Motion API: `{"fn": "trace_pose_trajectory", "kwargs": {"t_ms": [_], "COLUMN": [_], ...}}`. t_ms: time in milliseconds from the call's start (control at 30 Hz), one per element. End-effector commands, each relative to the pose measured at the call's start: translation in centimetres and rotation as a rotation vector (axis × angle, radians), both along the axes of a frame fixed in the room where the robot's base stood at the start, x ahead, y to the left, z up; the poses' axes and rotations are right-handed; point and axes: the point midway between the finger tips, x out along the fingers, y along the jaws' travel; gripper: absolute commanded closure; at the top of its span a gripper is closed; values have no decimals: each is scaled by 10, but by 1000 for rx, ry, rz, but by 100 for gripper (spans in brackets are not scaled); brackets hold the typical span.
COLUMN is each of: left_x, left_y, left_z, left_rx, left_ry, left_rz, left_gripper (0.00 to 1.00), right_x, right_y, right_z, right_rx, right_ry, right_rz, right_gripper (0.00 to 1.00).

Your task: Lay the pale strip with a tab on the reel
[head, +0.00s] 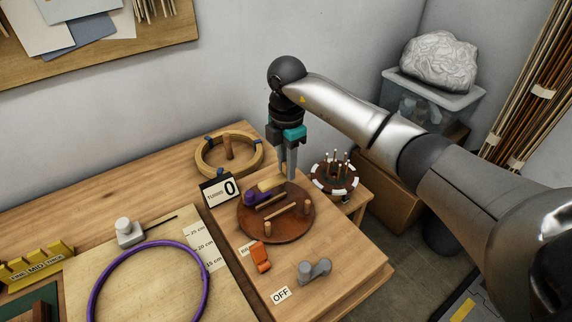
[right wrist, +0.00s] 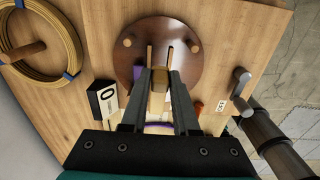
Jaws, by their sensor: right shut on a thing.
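The reel (head: 290,229) is a round reddish-brown disc with pegs and slots on the wooden bench; it also shows in the right wrist view (right wrist: 128,60). A purple piece (head: 252,198) sits at its left side, with a pale piece beside it. My right gripper (head: 288,172) points down at the reel's far edge and is shut on a pale tan piece (right wrist: 158,104), which looks like the strip. The fingers hide much of it, and I cannot make out its tab or whether it touches the reel. My left gripper is not in view.
A counter box reading 0 (head: 222,189) stands left of the reel. An orange lever (head: 260,258) and a grey crank (head: 314,270) are in front. A cane coil (head: 210,158) lies behind left, a purple hoop (head: 92,300) front left. A dark round holder (head: 333,179) stands right.

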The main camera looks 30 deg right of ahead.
Motion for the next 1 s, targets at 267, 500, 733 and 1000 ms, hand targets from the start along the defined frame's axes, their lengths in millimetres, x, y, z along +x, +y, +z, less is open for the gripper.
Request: {"fn": "trace_pose_trajectory", "kwargs": {"t_ms": [267,500,733,1000], "left_x": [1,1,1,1], "left_y": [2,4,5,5], "left_z": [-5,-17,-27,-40], "left_rx": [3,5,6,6], "left_ry": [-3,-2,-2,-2], "left_rz": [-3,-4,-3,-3], "left_gripper": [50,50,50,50], "right_x": [-1,-1,0,0], "right_y": [0,0,0,0], "right_z": [-15,-34,-52,-74], "right_rx": [0,0,0,0], "right_ry": [3,3,2,2], "right_rz": [0,0,1,1], "right_gripper": [100,100,100,100]}}
